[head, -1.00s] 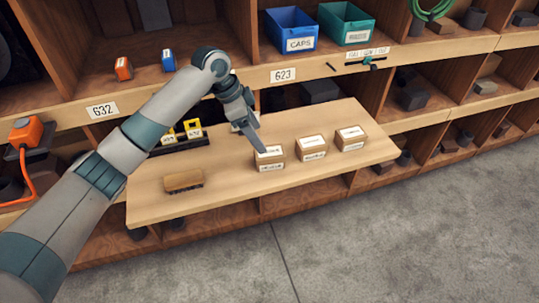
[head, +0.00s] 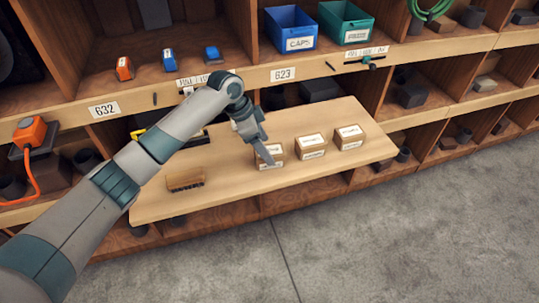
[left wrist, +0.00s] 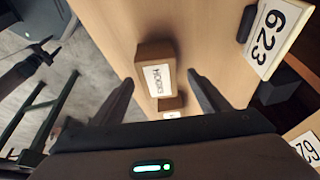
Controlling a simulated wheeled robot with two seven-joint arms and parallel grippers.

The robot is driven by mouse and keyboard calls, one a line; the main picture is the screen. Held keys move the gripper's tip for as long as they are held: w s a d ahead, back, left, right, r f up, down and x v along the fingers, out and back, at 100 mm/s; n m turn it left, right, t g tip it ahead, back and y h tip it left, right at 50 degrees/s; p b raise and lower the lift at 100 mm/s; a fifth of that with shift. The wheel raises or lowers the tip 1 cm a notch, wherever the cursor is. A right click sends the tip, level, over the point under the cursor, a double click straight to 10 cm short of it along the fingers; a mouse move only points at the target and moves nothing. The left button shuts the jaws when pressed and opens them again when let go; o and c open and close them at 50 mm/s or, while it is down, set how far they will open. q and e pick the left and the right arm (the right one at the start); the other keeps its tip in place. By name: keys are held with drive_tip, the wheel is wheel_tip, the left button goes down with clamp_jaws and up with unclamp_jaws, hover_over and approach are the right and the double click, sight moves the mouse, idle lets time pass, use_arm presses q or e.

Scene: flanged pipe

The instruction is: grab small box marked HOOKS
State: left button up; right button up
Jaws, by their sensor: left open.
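Three small brown boxes with white labels stand in a row on the pull-out wooden board. The leftmost box (head: 269,157) is partly covered by my left gripper in the head view. In the left wrist view a box with a label that reads HOOKS (left wrist: 155,78) lies ahead between my open fingers, with space on both sides. It appears to be the leftmost one. My left gripper (left wrist: 160,80) is open and empty, close to that box. The middle box (head: 312,146) and right box (head: 350,137) stand to its right. My right gripper is not seen.
A brush (head: 185,180) lies on the board (head: 235,192) left of the boxes. A blue bin (head: 291,30) and a teal bin (head: 345,24) stand on the shelf behind. The board's front is clear.

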use_arm(q)
drive_tip(key=p+x, duration=0.1)
drive_tip(key=x, duration=0.2)
drive_tip(key=shift+s+d, duration=0.1)
drive_tip(key=shift+s, duration=0.05)
drive_tip(key=shift+d+f, duration=0.1)
drive_tip(key=shift+f, duration=0.35)
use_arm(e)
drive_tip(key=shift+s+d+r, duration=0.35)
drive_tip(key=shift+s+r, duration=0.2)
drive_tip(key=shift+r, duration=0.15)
use_arm(q)
drive_tip(key=c, duration=1.4)
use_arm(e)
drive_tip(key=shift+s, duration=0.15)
